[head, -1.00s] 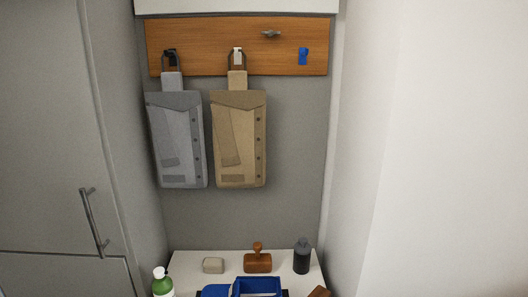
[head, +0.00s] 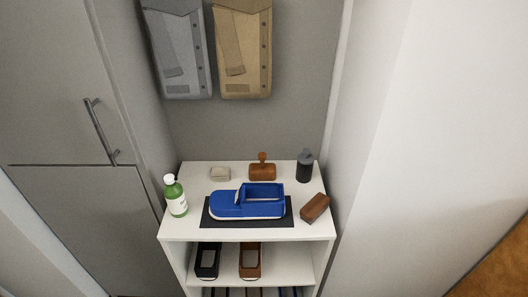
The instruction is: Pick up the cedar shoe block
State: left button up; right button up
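A reddish-brown wooden block with a round knob on top (head: 262,171), which looks like the cedar shoe block, stands upright at the back middle of the white shelf unit's top (head: 190,229). Another brown block (head: 315,208), perhaps a brush, lies at an angle at the right front edge. Neither of my grippers is in view.
A black shoe (head: 207,261) and a brown shoe (head: 250,261) sit on the shelf below. Walls close in both sides.

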aim_at(262, 170)
jog(key=i+l, duration=0.15)
jog(key=l, duration=0.2)
jog(key=i+l, duration=0.2)
jog(key=l, duration=0.15)
jog(key=i+l, duration=0.15)
jog(key=l, duration=0.2)
